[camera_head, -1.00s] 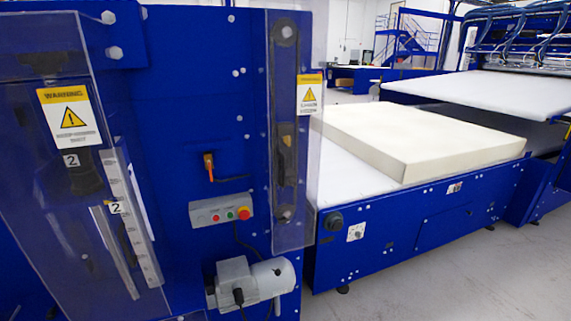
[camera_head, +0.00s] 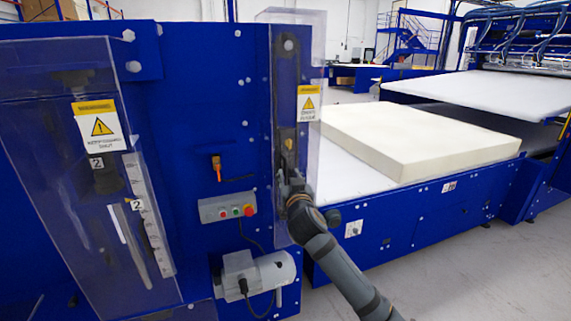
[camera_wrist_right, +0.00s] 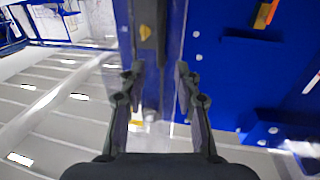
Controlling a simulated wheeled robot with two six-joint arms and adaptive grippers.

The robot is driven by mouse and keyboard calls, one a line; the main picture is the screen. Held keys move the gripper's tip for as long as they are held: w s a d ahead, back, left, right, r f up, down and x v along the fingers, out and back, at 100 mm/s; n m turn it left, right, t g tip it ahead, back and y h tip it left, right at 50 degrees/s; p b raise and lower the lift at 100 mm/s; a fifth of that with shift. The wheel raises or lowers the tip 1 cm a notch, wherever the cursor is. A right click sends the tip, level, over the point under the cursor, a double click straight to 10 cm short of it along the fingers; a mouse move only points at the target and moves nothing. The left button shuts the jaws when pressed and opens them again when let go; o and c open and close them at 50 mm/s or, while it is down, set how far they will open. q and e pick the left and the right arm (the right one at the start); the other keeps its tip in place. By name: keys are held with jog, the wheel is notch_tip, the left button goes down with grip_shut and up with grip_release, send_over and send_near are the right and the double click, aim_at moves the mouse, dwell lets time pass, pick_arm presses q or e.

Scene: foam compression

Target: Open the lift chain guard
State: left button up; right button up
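The lift chain guard (camera_head: 312,130) is a tall clear cover with a yellow and white warning label (camera_head: 309,103). It stands on the blue machine's right end, over a dark vertical chain strip. It looks closed. My right gripper (camera_head: 287,172) is at the guard's lower half, its arm coming up from the bottom right. In the right wrist view, the right gripper's two fingers (camera_wrist_right: 159,80) are apart, with the clear guard edge and blue panel behind them. I cannot tell whether they touch the guard. My left gripper is not in view.
Another clear cover (camera_head: 50,190) with a warning label is at the left. A button box (camera_head: 226,207) and a grey motor (camera_head: 255,274) sit left of my right arm. A foam block (camera_head: 420,138) lies on the conveyor to the right.

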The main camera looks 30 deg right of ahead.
aim_at(286, 166)
jog(key=p+x, duration=0.2)
jog(key=x, duration=0.4)
jog(key=shift+w+r, duration=0.2)
jog(key=shift+w, duration=0.1)
jog(key=shift+w+d+f+p, duration=0.15)
jog(key=shift+w+d+p, duration=0.15)
jog(key=shift+w, duration=0.15)
jog(key=shift+s, duration=0.1)
jog(key=shift+c, duration=0.4)
grip_shut()
